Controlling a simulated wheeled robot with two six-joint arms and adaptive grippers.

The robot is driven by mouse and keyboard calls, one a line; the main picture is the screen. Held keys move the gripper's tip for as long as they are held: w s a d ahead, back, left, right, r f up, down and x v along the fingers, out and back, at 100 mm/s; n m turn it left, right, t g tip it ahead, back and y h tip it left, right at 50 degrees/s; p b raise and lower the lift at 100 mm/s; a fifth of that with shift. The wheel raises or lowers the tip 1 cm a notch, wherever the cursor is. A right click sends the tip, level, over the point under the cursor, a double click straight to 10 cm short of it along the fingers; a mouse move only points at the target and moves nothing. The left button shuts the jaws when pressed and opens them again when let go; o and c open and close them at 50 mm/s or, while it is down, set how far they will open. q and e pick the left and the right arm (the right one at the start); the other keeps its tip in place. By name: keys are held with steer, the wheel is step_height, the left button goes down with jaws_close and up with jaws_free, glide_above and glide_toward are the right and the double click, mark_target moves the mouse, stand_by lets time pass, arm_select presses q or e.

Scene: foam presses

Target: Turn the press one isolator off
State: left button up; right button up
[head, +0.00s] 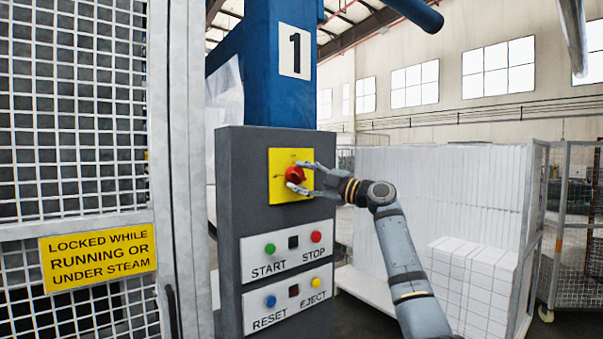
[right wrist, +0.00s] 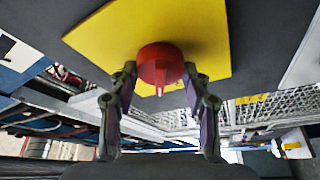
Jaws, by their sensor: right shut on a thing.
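The press one isolator is a red rotary knob (head: 295,174) on a yellow plate (head: 280,190). The plate is high on the grey control pedestal (head: 233,215), below the blue column marked 1 (head: 266,60). My right gripper (head: 297,175) reaches in from the right and is shut on the red knob. In the right wrist view the knob (right wrist: 160,64) sits between the two fingers (right wrist: 160,85), one on each side. The yellow plate (right wrist: 110,35) is behind it. The plate's markings are too small to read. My left gripper is not in view.
Below the isolator are START (head: 270,248) and STOP (head: 316,237) buttons, then RESET (head: 271,301) and EJECT (head: 315,282). A mesh gate with a yellow sign (head: 97,257) stands at the left. A cage of white foam blocks (head: 440,190) stands behind my right arm.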

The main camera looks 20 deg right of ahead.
steer(key=n+p, duration=0.1)
steer(key=n, duration=0.1)
steer(key=n+g+p, duration=0.1)
steer(key=n, duration=0.1)
steer(key=shift+r+g+h+p, duration=0.15)
steer(key=shift+g+h+p, duration=0.15)
steer(key=shift+p, duration=0.1)
steer(key=shift+n+g+p, duration=0.3)
steer(key=shift+n+p, duration=0.25)
steer(key=shift+n, duration=0.35)
steer(key=o, duration=1.2)
steer(key=shift+c, duration=0.2)
